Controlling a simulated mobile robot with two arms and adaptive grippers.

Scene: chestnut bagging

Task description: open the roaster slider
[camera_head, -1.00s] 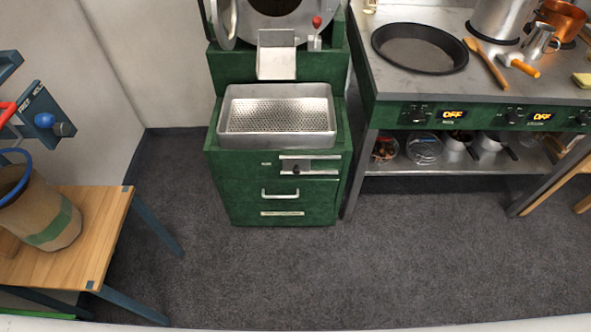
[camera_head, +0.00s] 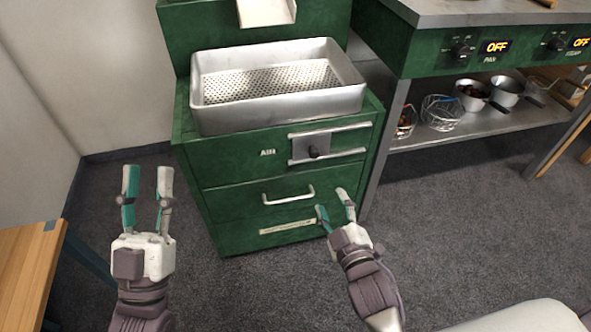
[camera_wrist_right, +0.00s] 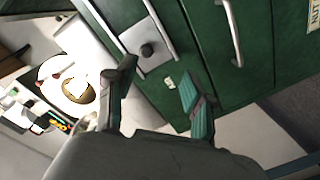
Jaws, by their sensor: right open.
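The roaster slider (camera_head: 311,147) is a grey metal plate with a dark knob. It sits between two horizontal rails on the green roaster cabinet (camera_head: 225,165), at the left part of the rails beside the "AIR" label. It also shows in the right wrist view, its plate (camera_wrist_right: 153,62) lying beyond my fingers. My right gripper (camera_head: 335,206) is open and empty, below and slightly right of the slider, in front of the cabinet's lower drawer. My left gripper (camera_head: 147,186) is open and empty, left of the cabinet over the floor.
A perforated metal tray (camera_head: 278,112) stands on the cabinet. A drawer handle (camera_head: 288,197) sticks out below the slider. A steel counter (camera_head: 425,15) with a lower shelf (camera_head: 470,121) stands right. A wooden table (camera_head: 28,270) is at left. Floor in front is clear.

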